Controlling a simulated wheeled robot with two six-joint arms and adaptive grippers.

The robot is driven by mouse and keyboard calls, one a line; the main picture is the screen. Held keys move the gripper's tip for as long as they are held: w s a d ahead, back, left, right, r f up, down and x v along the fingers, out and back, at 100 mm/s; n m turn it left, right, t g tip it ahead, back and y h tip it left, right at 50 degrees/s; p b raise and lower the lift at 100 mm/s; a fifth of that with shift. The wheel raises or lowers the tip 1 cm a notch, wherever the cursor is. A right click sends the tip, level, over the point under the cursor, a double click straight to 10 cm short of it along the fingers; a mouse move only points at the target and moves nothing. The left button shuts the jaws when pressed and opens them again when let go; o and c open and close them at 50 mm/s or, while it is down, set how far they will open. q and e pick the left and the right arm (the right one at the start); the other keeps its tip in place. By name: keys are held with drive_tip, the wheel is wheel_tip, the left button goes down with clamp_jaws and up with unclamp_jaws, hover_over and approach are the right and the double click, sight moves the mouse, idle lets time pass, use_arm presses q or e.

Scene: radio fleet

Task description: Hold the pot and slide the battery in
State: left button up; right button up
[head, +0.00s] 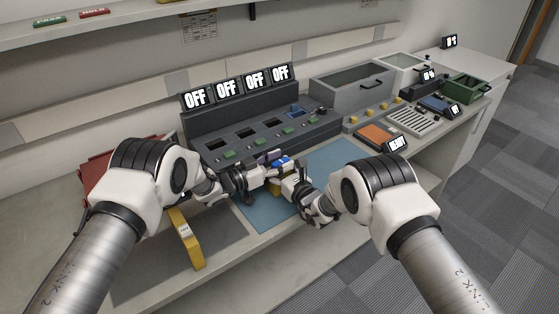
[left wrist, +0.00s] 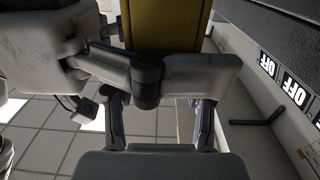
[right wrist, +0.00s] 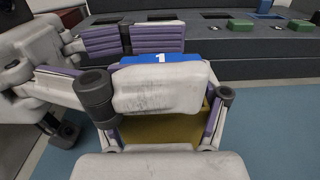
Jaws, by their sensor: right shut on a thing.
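A yellow body (right wrist: 160,130) sits between the fingers of my right gripper (head: 286,177), which is shut on it above the blue mat. A blue block marked 1 (right wrist: 165,58) shows just beyond it, and in the head view (head: 282,161). My left gripper (head: 268,172) is close beside them on the left, with its purple pads spread. In the left wrist view, a yellow surface (left wrist: 165,25) lies ahead of that gripper. I cannot tell whether the left fingers touch it. No piece is clearly recognisable as the pot or the battery; the grippers hide much of both coloured parts.
Behind stands a dark console (head: 238,140) with several slots and OFF displays (head: 229,90). The blue mat (head: 335,160) has free room at right. A grey bin (head: 350,92) stands behind right.

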use_arm(q)
drive_tip(key=shift+r, duration=0.1)
wheel_tip(320, 180, up, 10)
idle(0.4)
idle(0.6)
use_arm(e)
drive_tip(key=o, duration=1.2)
